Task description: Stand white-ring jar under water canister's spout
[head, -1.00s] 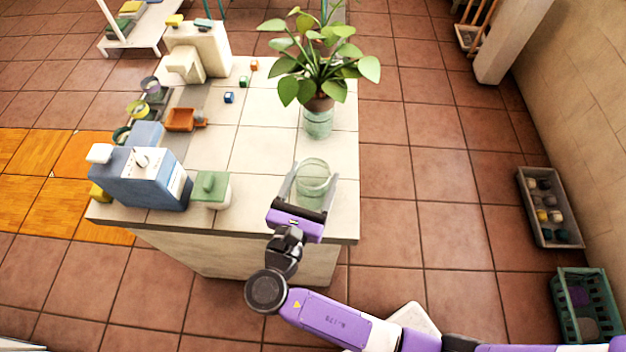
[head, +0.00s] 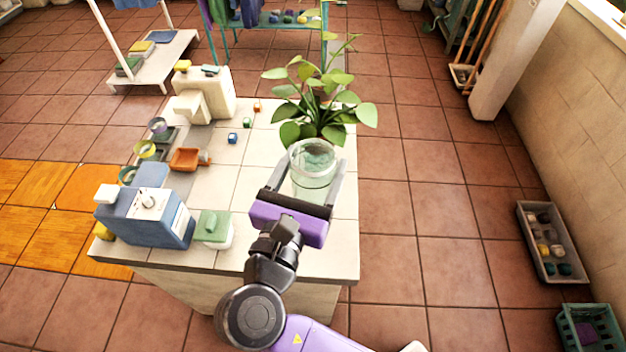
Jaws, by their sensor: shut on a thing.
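A clear, greenish jar with a pale rim (head: 313,188) is held upright between the fingers of my gripper (head: 316,172). The gripper is shut on it. The jar appears raised above the right part of the counter. A blue canister (head: 150,217) with a white cap stands at the counter's front left. A lighter blue block (head: 151,175) shows at its far side; I cannot tell whether it is the spout. A cream dispenser (head: 205,92) with an overhanging head stands at the back left. The spaces under both are partly hidden.
A leafy plant (head: 318,105) stands behind the held jar. A green-lidded pot (head: 214,229) is beside the blue canister. Jars with purple, yellow (head: 146,150) and teal rings line the left edge near an orange tray (head: 184,160). The middle of the counter (head: 240,185) is mostly clear.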

